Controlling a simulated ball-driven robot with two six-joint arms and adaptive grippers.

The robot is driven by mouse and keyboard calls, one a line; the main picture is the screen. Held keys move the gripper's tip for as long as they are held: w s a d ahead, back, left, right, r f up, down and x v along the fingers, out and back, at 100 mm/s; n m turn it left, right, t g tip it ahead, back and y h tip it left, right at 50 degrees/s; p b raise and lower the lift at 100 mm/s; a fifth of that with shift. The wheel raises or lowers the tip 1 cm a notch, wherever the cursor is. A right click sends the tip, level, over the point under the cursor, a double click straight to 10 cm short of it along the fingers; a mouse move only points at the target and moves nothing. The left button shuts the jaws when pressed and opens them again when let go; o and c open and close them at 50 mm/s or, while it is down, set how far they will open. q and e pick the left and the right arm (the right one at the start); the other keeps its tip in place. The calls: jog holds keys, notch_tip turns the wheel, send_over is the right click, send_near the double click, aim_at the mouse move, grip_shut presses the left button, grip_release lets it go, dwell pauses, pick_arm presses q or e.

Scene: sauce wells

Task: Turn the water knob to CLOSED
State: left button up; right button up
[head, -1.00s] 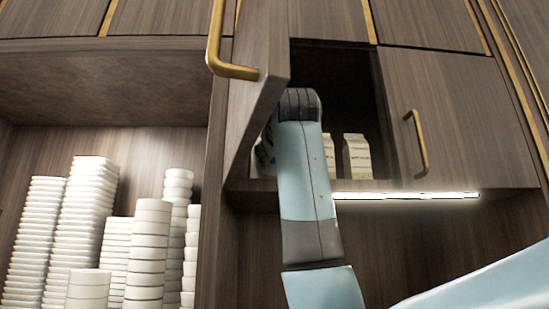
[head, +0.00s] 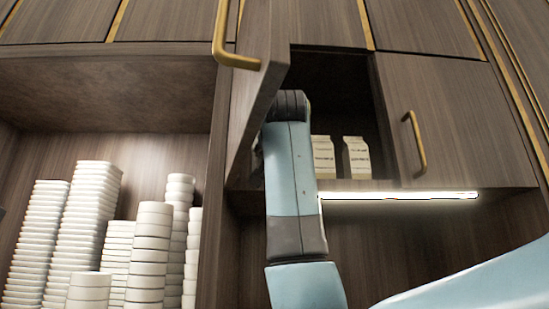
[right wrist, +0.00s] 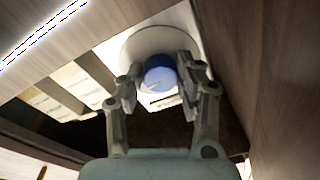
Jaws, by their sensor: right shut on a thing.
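The blue water knob (right wrist: 159,73) shows in the right wrist view, in front of a pale round base (right wrist: 150,43). My right gripper (right wrist: 160,69) is shut on the knob, with one finger on each side of it. A label with small dark print lies just below the knob, too small to read. In the head view, my right arm reaches up into the open cabinet (head: 335,80) and hides the knob and the gripper. The knob's CLOSED mark cannot be made out. My left gripper is not in view.
An open cabinet door (head: 255,105) stands close left of my right arm. Two cartons (head: 323,157) (head: 356,157) stand on the shelf to its right. A lit strip (head: 400,195) runs under the cabinet. Stacks of white dishes (head: 85,215) fill the left cubby.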

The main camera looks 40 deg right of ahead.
jog(key=shift+f+m, duration=0.2)
jog(key=shift+m, duration=0.3)
jog(key=o, duration=1.2)
jog(key=shift+r, duration=0.1)
jog(key=shift+c, duration=0.2)
notch_tip(320, 180, up, 10)
